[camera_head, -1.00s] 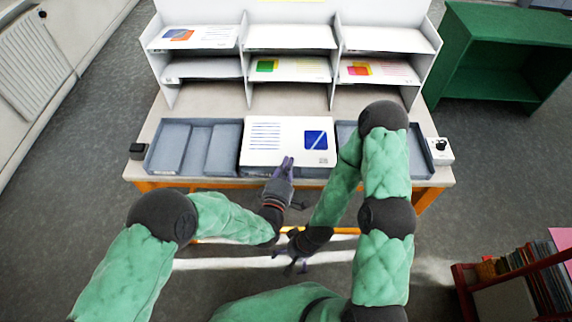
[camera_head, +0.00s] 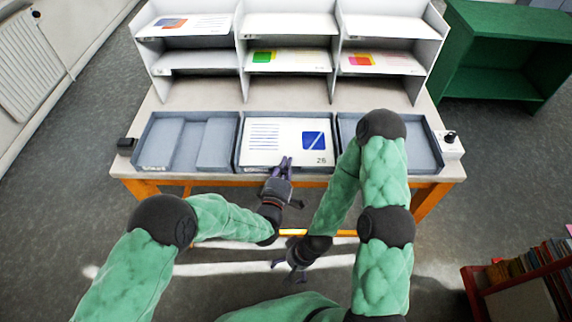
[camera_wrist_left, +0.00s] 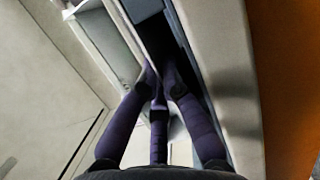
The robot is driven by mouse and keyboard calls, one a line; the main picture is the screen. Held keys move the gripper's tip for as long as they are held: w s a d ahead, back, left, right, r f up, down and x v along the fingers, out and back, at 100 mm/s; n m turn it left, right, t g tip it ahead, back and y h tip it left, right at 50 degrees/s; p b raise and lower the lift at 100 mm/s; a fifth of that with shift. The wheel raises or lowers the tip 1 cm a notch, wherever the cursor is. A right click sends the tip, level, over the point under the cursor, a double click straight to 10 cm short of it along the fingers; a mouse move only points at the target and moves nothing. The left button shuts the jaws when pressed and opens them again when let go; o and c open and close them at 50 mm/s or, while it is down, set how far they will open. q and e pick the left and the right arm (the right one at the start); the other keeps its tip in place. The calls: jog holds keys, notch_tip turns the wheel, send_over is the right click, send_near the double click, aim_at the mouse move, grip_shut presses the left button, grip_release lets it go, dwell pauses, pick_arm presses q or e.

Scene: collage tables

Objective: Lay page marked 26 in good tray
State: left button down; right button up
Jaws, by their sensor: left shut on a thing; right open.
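The page marked 26 (camera_head: 290,140), white with blue text lines and a blue square, lies flat at the middle grey tray (camera_head: 237,150), between the tray's side walls. Whether it touches the tray floor cannot be told. My left gripper (camera_head: 285,162) is shut on the page's front edge; in the left wrist view its purple fingers (camera_wrist_left: 160,75) meet at a thin edge. My right gripper (camera_head: 288,270) is open and empty, low in front of the table. The tray labels are too small to read, so I cannot tell which is the good tray.
A left tray (camera_head: 236,122) with grey blocks inside and a right tray (camera_head: 425,150), partly hidden by my right arm, flank the middle one. A white shelf rack (camera_head: 240,60) holding sheets stands behind. Small devices sit at the table (camera_head: 450,175) ends.

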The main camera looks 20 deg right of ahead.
pick_arm(q)
jog(key=c, duration=1.3)
grip_release()
jog(key=shift+c, duration=0.2)
jog(key=shift+s+f, duration=0.1)
jog(key=shift+s, duration=0.05)
jog(key=shift+s+a, duration=0.2)
jog(key=shift+s, duration=0.1)
jog(key=v, duration=1.1)
